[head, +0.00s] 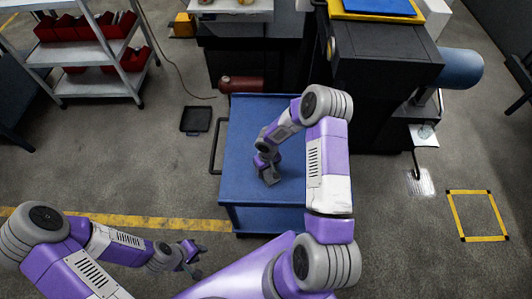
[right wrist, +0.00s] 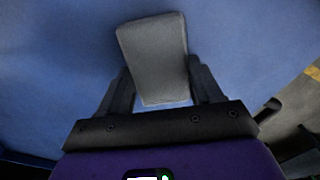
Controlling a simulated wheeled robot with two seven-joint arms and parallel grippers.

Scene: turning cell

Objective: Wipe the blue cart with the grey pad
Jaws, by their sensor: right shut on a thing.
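The blue cart (head: 240,130) stands in the middle of the head view, with its top bare apart from the pad and my arm. My right gripper (head: 269,174) is over the cart top, pointing down. It is shut on the grey pad (right wrist: 153,58), which sits between its two fingers in the right wrist view. The pad (head: 271,176) is small in the head view, at or close to the cart top; I cannot tell whether it touches. My left gripper (head: 192,258) is off the cart, to its lower left over the floor, with its fingers apart and empty.
A red cylinder (head: 241,84) lies behind the cart. A dark machine (head: 385,75) stands at the back right. A black tray (head: 195,119) lies on the floor left of the cart. A shelf with red bins (head: 90,55) is at the upper left. Floor to the right is mostly clear.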

